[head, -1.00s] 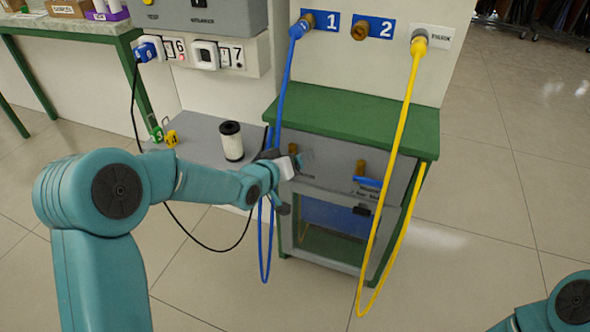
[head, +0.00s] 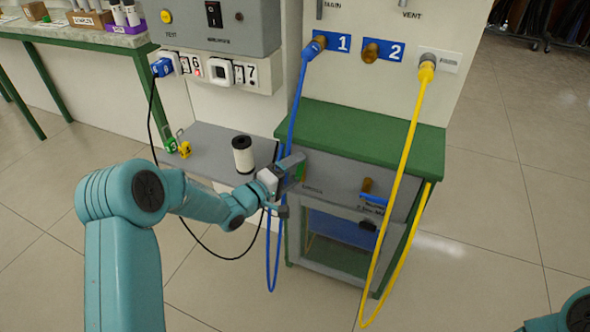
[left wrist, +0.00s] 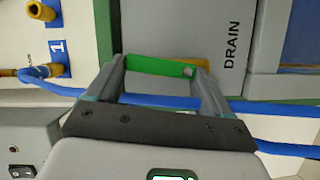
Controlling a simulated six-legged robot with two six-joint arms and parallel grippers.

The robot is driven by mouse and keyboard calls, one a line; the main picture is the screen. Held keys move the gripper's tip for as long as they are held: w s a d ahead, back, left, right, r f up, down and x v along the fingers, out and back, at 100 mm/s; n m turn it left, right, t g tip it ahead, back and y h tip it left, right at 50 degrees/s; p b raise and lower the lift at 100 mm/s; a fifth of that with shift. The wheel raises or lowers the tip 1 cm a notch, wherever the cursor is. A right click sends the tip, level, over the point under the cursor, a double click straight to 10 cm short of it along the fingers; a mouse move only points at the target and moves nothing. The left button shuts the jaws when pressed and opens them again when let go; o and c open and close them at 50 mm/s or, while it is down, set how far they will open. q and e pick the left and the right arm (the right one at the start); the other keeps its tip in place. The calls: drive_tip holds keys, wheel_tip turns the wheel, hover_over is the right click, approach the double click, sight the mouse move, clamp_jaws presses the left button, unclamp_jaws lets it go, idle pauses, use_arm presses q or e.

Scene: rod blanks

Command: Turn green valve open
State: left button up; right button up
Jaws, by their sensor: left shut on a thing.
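The green valve handle (left wrist: 158,66) lies between the two fingers of my left gripper (left wrist: 160,80) in the left wrist view, with brass (left wrist: 203,64) at its right end. The word DRAIN is printed on the grey panel beside it. In the head view a bit of the green handle (head: 301,172) shows at the left of the bench's grey front, and my left gripper (head: 291,184) is at it, shut on it. The fingers hide part of the handle and its stem. My right gripper is out of view; only a piece of that arm shows at the bottom right.
A blue-handled valve (head: 372,198) sits right of the green one on the same front. A blue hose (head: 291,115) hangs close by my left gripper, and a yellow hose (head: 402,175) hangs farther right.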

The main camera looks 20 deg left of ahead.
use_arm(q)
drive_tip(key=shift+a+f+n+t, duration=0.1)
drive_tip(key=shift+a+n+t, duration=0.2)
drive_tip(key=shift+n, duration=0.5)
drive_tip(key=o, duration=0.9)
drive_tip(key=shift+o, duration=0.2)
drive_tip(key=p+v, duration=0.2)
drive_tip(key=v, duration=1.4)
drive_tip(key=shift+a+f, duration=0.15)
drive_tip(key=shift+a, duration=0.1)
